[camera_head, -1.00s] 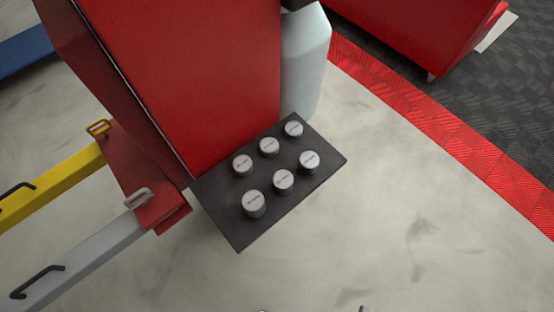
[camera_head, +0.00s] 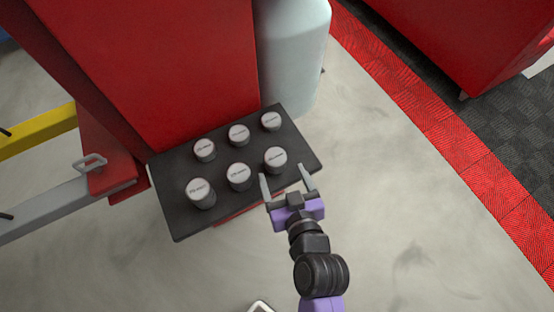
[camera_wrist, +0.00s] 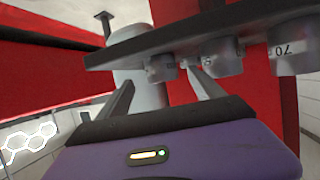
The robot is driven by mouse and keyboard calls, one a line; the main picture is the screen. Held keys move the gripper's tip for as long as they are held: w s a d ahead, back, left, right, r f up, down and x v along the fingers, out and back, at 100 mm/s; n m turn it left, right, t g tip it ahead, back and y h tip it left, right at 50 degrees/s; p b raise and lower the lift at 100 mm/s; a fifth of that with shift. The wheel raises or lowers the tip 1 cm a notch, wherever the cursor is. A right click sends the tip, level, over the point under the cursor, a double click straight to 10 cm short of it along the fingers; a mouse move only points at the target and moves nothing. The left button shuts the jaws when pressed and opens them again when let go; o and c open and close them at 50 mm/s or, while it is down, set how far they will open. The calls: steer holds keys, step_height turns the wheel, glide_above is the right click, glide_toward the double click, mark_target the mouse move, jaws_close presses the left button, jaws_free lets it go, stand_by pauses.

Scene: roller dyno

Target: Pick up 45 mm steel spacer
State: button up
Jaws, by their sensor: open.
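Several short steel cylinders, the spacers, stand in two rows on a dark tray (camera_head: 180,226) in the head view. Their top labels are too small to read, so I cannot tell which is the 45 mm steel spacer. The front row has a left spacer (camera_head: 201,193), a middle one (camera_head: 239,176) and a right one (camera_head: 275,159). My gripper (camera_head: 283,172) is open and empty, its fingertips close to the front-right spacer. In the wrist view my gripper (camera_wrist: 157,77) points toward the tray (camera_wrist: 125,53); one spacer (camera_wrist: 290,58) there shows digits like 70.
A red column (camera_head: 170,70) and a pale cylinder (camera_head: 293,60) stand right behind the tray. A grey lift arm (camera_head: 50,208) and a yellow one (camera_head: 35,132) lie to the left. Open floor (camera_head: 400,220) lies to the right, up to red floor tiles (camera_head: 430,115).

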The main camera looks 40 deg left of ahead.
mark_target(275, 158)
steer(key=shift+x, duration=3.55)
steer(key=shift+s, duration=0.1)
steer(key=c, duration=1.7)
steer(key=shift+r+p, duration=0.1)
steer(key=shift+p, duration=0.2)
steer(key=shift+r, duration=0.1)
